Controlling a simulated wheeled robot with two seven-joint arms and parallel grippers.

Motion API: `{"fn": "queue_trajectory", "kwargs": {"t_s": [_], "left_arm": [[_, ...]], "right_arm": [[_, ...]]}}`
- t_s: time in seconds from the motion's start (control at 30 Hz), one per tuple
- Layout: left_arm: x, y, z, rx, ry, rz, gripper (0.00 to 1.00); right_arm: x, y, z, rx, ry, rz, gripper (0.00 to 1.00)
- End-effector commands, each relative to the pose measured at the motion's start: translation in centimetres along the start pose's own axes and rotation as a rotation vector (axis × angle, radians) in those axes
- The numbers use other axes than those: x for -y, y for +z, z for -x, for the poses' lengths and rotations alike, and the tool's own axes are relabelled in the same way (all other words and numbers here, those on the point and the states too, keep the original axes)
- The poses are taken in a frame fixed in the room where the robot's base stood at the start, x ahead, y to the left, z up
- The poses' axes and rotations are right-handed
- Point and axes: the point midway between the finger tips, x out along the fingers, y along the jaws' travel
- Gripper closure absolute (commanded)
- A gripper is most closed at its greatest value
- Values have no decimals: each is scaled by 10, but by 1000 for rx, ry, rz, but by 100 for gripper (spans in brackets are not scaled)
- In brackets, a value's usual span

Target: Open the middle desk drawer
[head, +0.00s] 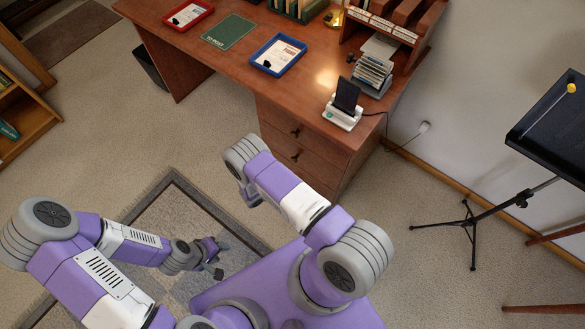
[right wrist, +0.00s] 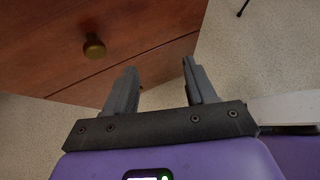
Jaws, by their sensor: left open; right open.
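The desk (head: 225,55) has a stack of wooden drawers at its right end. The upper drawer knob (head: 295,132) and the knob below it, on the middle drawer (head: 312,163), show in the head view; my right arm hides what is lower. All visible drawers look shut. That gripper is open, empty and apart from the knob; I cannot tell which drawer this is. My left gripper (head: 217,258) is open and empty above the rug.
On the desk are a red tray (head: 188,14), a blue tray (head: 278,54), a green mat (head: 229,31) and a phone on a white stand (head: 343,112). A black music stand (head: 472,225) is at the right. A bookshelf (head: 25,118) is at the left. Carpet is free before the desk.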

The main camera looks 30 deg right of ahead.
Motion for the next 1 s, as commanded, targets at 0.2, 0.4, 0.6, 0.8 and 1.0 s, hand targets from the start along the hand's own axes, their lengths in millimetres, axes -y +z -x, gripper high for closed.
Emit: {"fn": "queue_trajectory", "kwargs": {"t_s": [0.2, 0.4, 0.6, 0.8, 1.0], "left_arm": [[8, -1, -21, -1, 0, -1, 55], [10, -2, -27, -1, 0, -1, 55], [14, -2, -37, -1, 0, -1, 55], [15, -2, -42, -1, 0, -1, 55], [15, -2, -42, -1, 0, -1, 55]], "right_arm": [[-65, 1, 0, 226, 249, 93, 44], [-77, 8, -17, 249, 270, 97, 44], [-85, 15, -48, 247, 268, 96, 44], [-90, 20, -64, 244, 269, 98, 44], [-91, 21, -67, 245, 270, 99, 44]]}}
